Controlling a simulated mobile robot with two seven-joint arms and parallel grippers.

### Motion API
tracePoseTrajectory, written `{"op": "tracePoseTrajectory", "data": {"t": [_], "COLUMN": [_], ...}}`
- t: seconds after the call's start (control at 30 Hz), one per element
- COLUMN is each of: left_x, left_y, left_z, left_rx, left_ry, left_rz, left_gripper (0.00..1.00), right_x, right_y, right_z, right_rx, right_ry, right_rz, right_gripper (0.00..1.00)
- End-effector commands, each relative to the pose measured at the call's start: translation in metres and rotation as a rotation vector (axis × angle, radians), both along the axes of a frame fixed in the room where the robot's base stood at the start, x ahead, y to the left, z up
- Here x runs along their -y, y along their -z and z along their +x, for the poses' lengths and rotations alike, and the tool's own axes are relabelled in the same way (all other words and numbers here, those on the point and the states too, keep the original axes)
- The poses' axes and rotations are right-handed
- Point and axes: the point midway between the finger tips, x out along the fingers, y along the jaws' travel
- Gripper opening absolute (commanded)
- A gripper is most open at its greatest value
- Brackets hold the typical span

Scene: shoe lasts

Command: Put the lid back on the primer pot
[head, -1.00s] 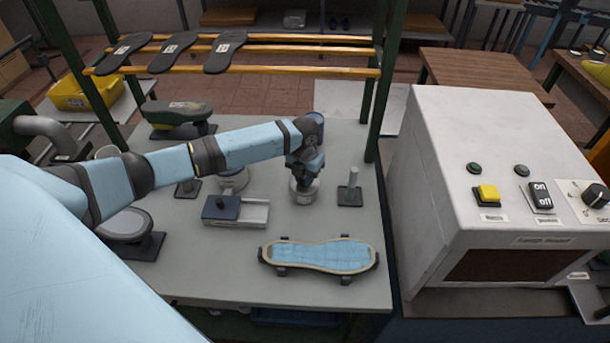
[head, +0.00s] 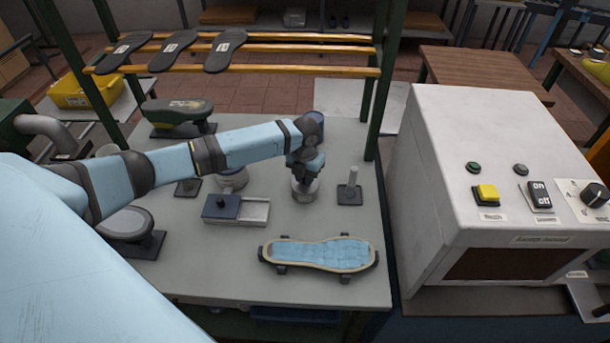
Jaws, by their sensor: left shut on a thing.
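My left gripper (head: 305,178) points down over the grey table. It is shut on the top of a small round grey piece (head: 305,193), which looks like the lid. I cannot tell whether this piece touches the table or hangs just above it. A round grey metal container (head: 233,180), perhaps the primer pot, stands to the left of the gripper, partly hidden behind my left arm. My right gripper is not in view.
A dark block on a pale tray (head: 257,212) lies left of the gripper, and a post on a dark base (head: 350,192) stands close on its right. A sole-shaped fixture (head: 320,254) sits in front. The white machine (head: 480,150) borders the table's right side.

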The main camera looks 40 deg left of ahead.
Motion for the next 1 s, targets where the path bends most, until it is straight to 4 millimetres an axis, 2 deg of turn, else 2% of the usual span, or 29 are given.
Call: {"op": "tracePoseTrajectory", "data": {"t": [0.9,0.93,1.0], "left_x": [-0.0002,-0.0001,-0.0001], "left_y": [0.0004,0.0004,0.0004], "left_z": [0.0001,0.0001,0.0001], "left_rx": [0.0,0.0,0.0], "left_ry": [0.0,0.0,0.0], "left_rz": [0.0,0.0,0.0], "left_gripper": [0.0,0.28,0.44], "right_x": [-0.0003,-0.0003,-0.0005], "right_y": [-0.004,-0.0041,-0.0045], "right_z": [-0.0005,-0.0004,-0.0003], "right_rx": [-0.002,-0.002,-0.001], "right_ry": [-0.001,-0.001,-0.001], "right_rz": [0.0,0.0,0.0], "right_gripper": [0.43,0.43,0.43]}}
